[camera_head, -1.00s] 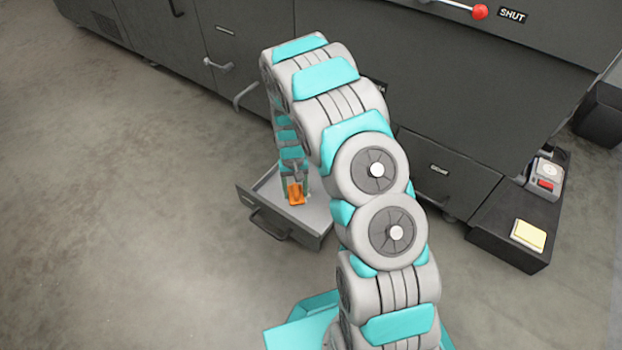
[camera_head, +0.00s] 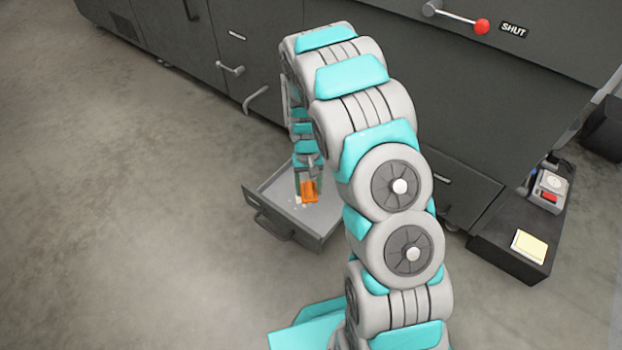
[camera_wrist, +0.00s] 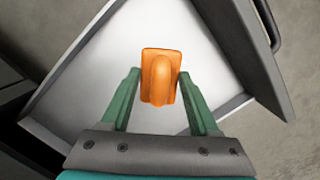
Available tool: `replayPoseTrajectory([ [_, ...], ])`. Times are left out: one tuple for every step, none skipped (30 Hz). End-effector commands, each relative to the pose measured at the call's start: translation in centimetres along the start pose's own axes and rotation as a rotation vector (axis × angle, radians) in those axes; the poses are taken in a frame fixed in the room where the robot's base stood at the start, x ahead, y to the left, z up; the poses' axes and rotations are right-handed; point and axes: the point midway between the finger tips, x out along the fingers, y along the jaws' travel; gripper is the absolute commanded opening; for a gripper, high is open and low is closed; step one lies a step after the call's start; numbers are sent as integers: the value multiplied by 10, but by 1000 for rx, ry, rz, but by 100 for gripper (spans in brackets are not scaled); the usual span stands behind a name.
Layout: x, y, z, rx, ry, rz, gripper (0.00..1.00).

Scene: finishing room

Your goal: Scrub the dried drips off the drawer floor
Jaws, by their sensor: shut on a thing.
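The open drawer (camera_head: 258,216) is a low grey box pulled out from the dark machine front, with a handle on its near side. My gripper (camera_head: 307,188) reaches down into it and is shut on an orange scrubber (camera_head: 310,191). In the wrist view the scrubber (camera_wrist: 161,76) sits between the green fingers of my gripper (camera_wrist: 158,88), over the pale drawer floor (camera_wrist: 105,90). Small pale drips (camera_head: 299,205) show on the floor beside the scrubber. I cannot tell whether the scrubber touches the floor. My arm hides the drawer's right rear part.
The dark machine (camera_head: 480,90) stands behind, with a red-knobbed lever (camera_head: 481,26) near a label reading SHUT. A low black ledge (camera_head: 490,250) at the right bears a yellow pad (camera_head: 529,246) and a small device with a red part (camera_head: 549,194). The floor at left is clear.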

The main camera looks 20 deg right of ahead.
Motion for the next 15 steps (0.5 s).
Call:
replayPoseTrajectory([
  [-6,0,1,0,2,0,17],
  [-9,0,1,0,2,0,17],
  [-12,0,2,0,2,0,17],
  [-15,0,2,0,2,0,17],
  [-16,0,3,-1,2,0,17],
  [-18,0,3,-1,2,0,17],
  [-19,0,4,-1,1,0,17],
  [-20,0,4,-1,1,0,17],
  [-20,0,4,-1,1,0,17],
  [-20,0,4,-1,0,0,17],
  [-20,1,4,-1,0,0,17],
  [-20,0,4,-1,0,0,17],
  [-19,0,4,-1,0,0,17],
  [-19,0,4,-1,0,0,17],
  [-19,0,4,-1,0,0,17],
])
